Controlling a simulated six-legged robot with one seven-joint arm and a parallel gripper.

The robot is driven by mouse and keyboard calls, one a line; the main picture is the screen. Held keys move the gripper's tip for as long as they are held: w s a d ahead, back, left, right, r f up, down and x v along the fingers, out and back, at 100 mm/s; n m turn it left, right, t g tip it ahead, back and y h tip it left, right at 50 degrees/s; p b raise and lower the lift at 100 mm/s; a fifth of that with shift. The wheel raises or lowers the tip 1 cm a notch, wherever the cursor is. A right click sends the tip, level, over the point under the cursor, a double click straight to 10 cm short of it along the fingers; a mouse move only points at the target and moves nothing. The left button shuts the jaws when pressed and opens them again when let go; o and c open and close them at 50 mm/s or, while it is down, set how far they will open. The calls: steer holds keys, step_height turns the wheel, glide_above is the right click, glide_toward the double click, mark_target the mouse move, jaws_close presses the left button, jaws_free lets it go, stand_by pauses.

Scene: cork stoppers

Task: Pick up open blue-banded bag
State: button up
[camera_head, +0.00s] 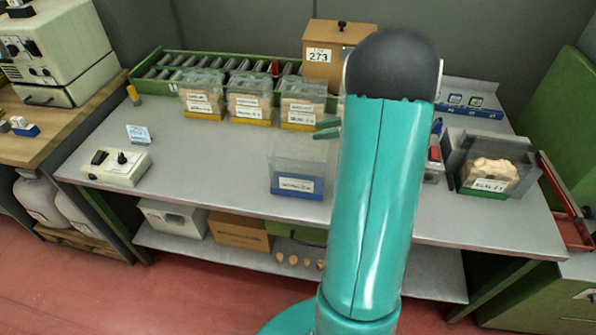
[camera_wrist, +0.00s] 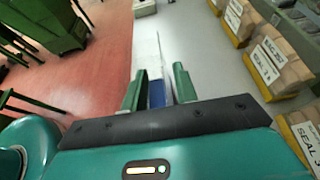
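The blue-banded bag (camera_head: 297,160) is clear, looks empty and stands upright near the front edge of the grey table. A blue band with a white label runs along its base. My gripper (camera_head: 327,129) is open, with two green fingers apart just above the bag's upper right part. In the wrist view my gripper (camera_wrist: 158,88) shows its fingers apart, with the blue band (camera_wrist: 157,94) of the bag seen between them. I cannot tell whether either finger touches the bag. My arm hides the table just right of the bag.
Several yellow-banded bags (camera_head: 250,99) of corks stand behind, before a green tray of rollers (camera_head: 165,60). A green-banded bag (camera_head: 490,177) is at the right. A small control box (camera_head: 117,166) sits at the left. The table (camera_head: 215,160) is clear left of the blue-banded bag.

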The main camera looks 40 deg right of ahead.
mark_target(306, 137)
steer(key=x, duration=0.5)
steer(key=shift+w+a+f, duration=0.1)
steer(key=shift+f, duration=0.15)
jaws_close()
